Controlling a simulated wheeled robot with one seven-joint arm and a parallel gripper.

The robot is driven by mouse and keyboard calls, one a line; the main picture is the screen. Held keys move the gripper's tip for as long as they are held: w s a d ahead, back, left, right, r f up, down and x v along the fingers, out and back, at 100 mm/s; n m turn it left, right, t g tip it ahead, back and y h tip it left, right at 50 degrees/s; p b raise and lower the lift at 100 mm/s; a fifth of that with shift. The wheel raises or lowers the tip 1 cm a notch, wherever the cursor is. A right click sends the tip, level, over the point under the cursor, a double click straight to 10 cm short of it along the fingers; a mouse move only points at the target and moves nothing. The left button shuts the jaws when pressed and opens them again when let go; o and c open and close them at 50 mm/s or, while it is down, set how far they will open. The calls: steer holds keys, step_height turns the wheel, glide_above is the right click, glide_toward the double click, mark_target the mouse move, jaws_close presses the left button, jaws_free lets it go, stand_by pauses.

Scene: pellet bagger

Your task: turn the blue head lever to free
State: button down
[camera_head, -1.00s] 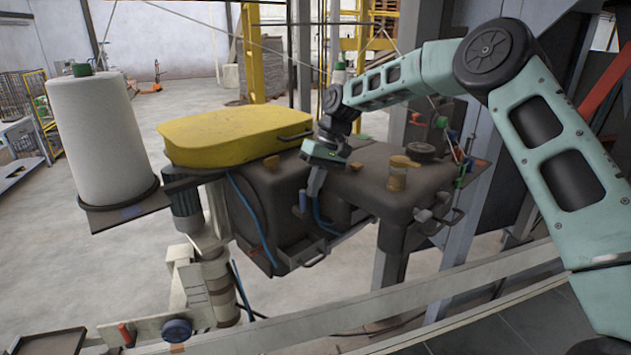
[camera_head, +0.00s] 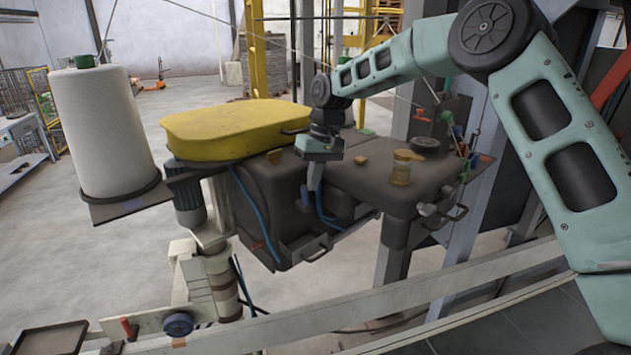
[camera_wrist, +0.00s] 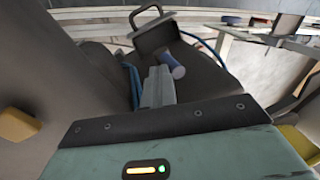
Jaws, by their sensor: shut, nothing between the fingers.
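The blue head lever shows as a short blue-violet cylinder (camera_wrist: 172,66) in the wrist view, on the dark front of the sewing-type head. In the head view it is a small blue spot (camera_head: 305,197) low on the dark housing (camera_head: 282,215). My gripper (camera_wrist: 158,76) is shut and empty, its fingers pointing down along the housing. The fingertips are close beside the blue cylinder, to its left in the wrist view. I cannot tell whether they touch it. In the head view the gripper (camera_head: 313,187) hangs just right of the blue spot.
A yellow cover (camera_head: 235,130) lies left of my gripper, and a big white thread cone (camera_head: 98,130) stands farther left.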

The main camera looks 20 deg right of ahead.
mark_target(286, 200)
steer(key=a+h+b, duration=0.1)
steer(key=s+a+t+h+b, duration=0.1)
steer(key=shift+a+f+h, duration=0.1)
steer(key=shift+a+h, duration=0.1)
steer(key=shift+h, duration=0.1)
steer(key=a+h+b, duration=0.1)
steer(key=t+h+b, duration=0.1)
steer(key=b, duration=0.1)
steer(key=shift+s+a+f+t+h, duration=0.2)
steer(key=shift+s+a+t+h, duration=0.1)
steer(key=shift+s+a, duration=0.1)
steer(key=a+h+b, duration=0.1)
steer(key=s+f+t+h+b, duration=0.1)
steer(key=h+b, duration=0.1)
steer(key=a+t+h+b, duration=0.1)
steer(key=b, duration=0.1)
steer(key=shift+s+a+f+h, duration=0.2)
steer(key=shift+a+f+h, duration=0.1)
steer(key=shift+f+h, duration=0.1)
steer(key=shift+a+b, duration=0.1)
steer(key=shift+b, duration=0.3)
steer(key=shift+s+a+f, duration=0.15)
